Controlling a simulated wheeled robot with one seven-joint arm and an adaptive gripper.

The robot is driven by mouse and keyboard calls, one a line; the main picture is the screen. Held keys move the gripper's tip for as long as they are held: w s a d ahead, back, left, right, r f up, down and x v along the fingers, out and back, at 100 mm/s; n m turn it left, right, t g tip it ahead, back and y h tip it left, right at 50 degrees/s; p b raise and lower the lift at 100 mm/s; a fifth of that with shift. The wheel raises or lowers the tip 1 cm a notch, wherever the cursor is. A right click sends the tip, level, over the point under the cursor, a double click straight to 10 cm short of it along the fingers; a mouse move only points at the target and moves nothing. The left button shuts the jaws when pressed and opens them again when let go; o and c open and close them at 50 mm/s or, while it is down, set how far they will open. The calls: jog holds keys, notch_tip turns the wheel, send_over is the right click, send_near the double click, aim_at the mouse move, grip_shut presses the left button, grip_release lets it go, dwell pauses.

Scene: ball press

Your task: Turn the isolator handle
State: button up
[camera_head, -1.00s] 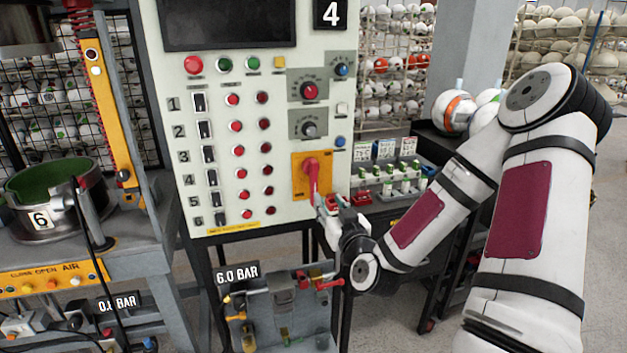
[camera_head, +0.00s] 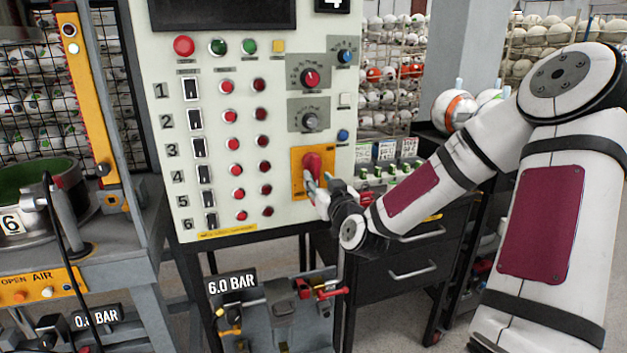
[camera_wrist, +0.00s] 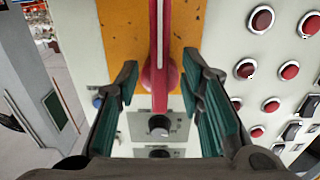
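The isolator's red handle (camera_head: 313,166) sits on a yellow-orange plate (camera_head: 298,186) low on the right side of the white control panel (camera_head: 205,225). In the head view the handle points roughly downward. My gripper (camera_head: 316,190) is at its lower end and partly hides it. In the wrist view the handle (camera_wrist: 161,45) stands between the two green-padded fingers of my gripper (camera_wrist: 162,74). The fingers are open, one on each side, with visible gaps between them and the handle.
Knobs (camera_head: 310,121) sit above the plate, and rows of red buttons (camera_head: 233,143) lie to its left. A dark drawer cabinet (camera_head: 410,250) stands right of the panel. A 6.0 BAR unit (camera_head: 285,310) is below, and a press stand (camera_head: 90,235) is at the left.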

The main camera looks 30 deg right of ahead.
aim_at(318, 178)
jog(key=shift+x, duration=1.8)
jog(key=shift+d, duration=0.1)
grip_shut()
